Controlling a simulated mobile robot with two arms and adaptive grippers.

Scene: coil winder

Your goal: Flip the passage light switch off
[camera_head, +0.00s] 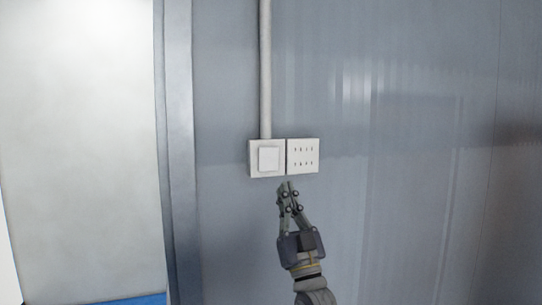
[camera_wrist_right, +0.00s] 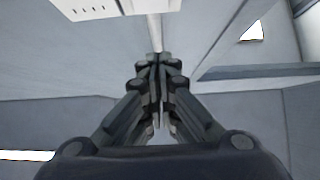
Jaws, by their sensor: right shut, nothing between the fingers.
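The light switch (camera_head: 268,158) is a white square plate with a single raised rocker, mounted on the grey wall at the foot of a vertical conduit. In the right wrist view a white switch plate (camera_wrist_right: 146,6) shows at the top edge, partly cut off. My right gripper (camera_head: 286,186) is shut and empty, pointing up, with its fingertips just below the switch and the plate beside it. I cannot tell whether the fingertips touch the wall. In the right wrist view the right gripper's fingers (camera_wrist_right: 159,58) are together. My left gripper is not in view.
A white socket plate (camera_head: 303,156) with several slots adjoins the switch on its right; it also shows in the right wrist view (camera_wrist_right: 95,8). A pale conduit (camera_head: 265,70) runs up from the switch. A grey door frame (camera_head: 180,150) stands to the left. The wall to the right is bare.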

